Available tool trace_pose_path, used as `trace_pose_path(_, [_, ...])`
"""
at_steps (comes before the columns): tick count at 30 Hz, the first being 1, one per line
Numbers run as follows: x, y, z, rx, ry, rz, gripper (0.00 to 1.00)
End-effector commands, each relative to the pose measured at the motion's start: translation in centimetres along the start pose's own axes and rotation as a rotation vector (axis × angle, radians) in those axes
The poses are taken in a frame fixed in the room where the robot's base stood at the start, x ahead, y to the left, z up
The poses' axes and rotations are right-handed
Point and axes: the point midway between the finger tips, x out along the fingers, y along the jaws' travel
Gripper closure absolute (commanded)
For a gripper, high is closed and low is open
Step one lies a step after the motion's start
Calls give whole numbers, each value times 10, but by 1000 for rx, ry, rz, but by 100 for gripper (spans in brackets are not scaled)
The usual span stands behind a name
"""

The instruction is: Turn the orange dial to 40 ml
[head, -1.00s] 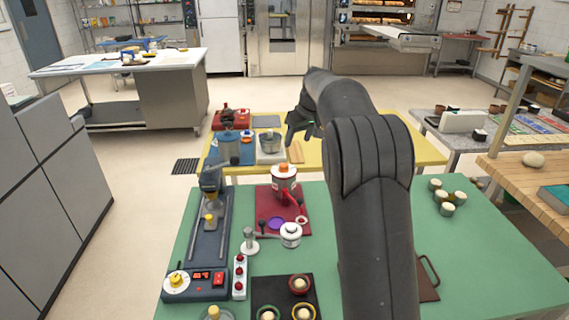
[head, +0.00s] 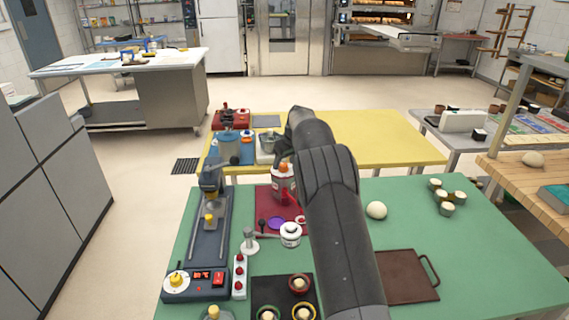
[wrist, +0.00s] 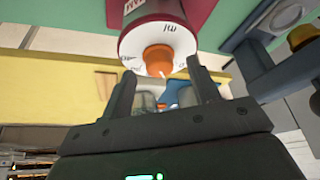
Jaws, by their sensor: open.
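The orange dial (wrist: 158,60) sits on the end of a white cylindrical dispenser (wrist: 133,38) with a dark red band and small markings around the dial. "ml" can be made out on the white face; the numbers are too small to read. A thin pale mark shows on the dial's edge. My gripper (wrist: 162,72) is open, its fingers on either side of the dial in the wrist view; I cannot tell whether they touch it. In the head view the dispenser (head: 283,188) stands on a red mat, with the dial (head: 284,168) on top, close to my arm.
A blue-grey machine (head: 208,235) stands left of the red mat (head: 268,205). A small white pot (head: 290,235) is in front. A dough ball (head: 376,210) and a brown board (head: 405,277) lie on the green table, right. The yellow table (head: 385,140) behind is mostly clear.

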Motion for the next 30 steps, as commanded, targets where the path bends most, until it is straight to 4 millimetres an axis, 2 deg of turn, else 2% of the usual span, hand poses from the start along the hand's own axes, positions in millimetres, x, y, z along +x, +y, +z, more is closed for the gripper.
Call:
trace_pose_path(4, [11,0,0,0,0,0,44])
trace_pose_path(13, [12,0,0,0,1,0,44])
trace_pose_path(27, [12,0,0,0,1,0,83])
trace_pose_path(30, [12,0,0,0,1,0,88])
